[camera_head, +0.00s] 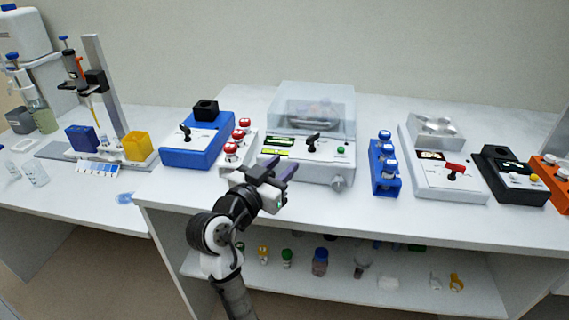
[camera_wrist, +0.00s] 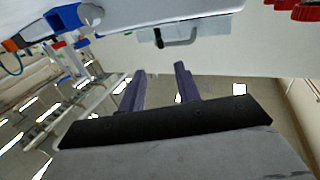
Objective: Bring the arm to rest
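My gripper (camera_head: 284,172) is held up in front of the bench, at the front edge near the white device with the clear lid. In the wrist view my gripper (camera_wrist: 160,82) shows its two purple fingers apart, with nothing between them. My arm rises from the bottom of the head view and bends toward the bench.
The white device (camera_head: 333,173) with a clear lid stands behind my gripper. A white rack of red-capped vials (camera_head: 226,170) is close on its left, and a blue rack (camera_head: 374,183) is to the right. A shelf (camera_head: 410,302) below holds several bottles.

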